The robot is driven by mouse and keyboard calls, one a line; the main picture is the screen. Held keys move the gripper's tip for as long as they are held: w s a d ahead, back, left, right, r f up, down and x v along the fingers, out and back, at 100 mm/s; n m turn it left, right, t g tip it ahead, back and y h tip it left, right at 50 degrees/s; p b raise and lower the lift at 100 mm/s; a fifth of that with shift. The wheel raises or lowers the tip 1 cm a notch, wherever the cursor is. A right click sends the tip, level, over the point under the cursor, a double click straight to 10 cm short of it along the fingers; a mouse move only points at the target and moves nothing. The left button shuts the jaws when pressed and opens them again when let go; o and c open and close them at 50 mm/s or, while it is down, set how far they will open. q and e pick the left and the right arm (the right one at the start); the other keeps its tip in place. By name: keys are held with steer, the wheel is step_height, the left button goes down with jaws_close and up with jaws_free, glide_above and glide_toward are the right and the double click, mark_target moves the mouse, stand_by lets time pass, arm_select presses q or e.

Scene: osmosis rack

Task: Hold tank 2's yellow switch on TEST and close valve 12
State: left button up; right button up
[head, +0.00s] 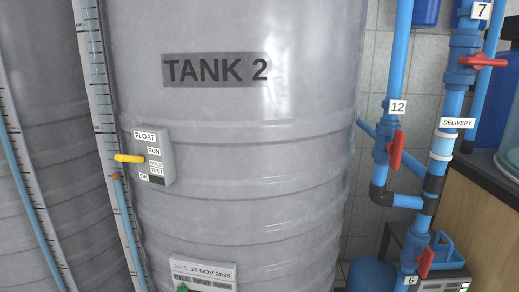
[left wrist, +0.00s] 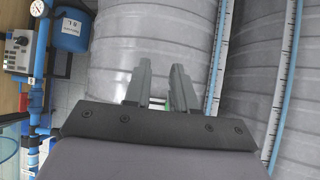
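The yellow switch lever (head: 129,158) sticks out to the left from the grey FLOAT box (head: 153,156) on tank 2 (head: 240,110). Neither gripper shows in the head view.
Valve 7's red handle (head: 482,61) is above right of valve 12, and valve 6's red handle (head: 426,262) below right. Blue pipes crowd the right side, beside a wooden cabinet (head: 470,215). A scale strip (head: 101,90) runs down tank 2's left side.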

arm_select(q)
steer(key=shift+w, duration=0.15)
jaws_close()
steer(key=w+a+r+t+h+p, duration=0.1)
steer(key=w+a+r+t, duration=0.1)
steer(key=w+r, duration=0.75)
steer(key=w+a+r+t, duration=0.1)
steer(key=w+a+r, duration=0.2)
steer(key=w+r, duration=0.65)
steer(key=s+a+r+t+p, duration=0.1)
steer(key=a+r+t+p, duration=0.2)
steer(key=r, duration=3.1)
steer(key=shift+t, duration=0.6)
steer(key=w, duration=0.3)
steer(key=w+d+f, duration=0.1)
steer(key=w, duration=0.2)
steer(key=w+f, duration=0.1)
steer(key=w, duration=0.2)
steer(key=shift+w+d+f, duration=0.1)
steer(key=shift+d+f, duration=0.05)
steer(key=shift+d, duration=0.05)
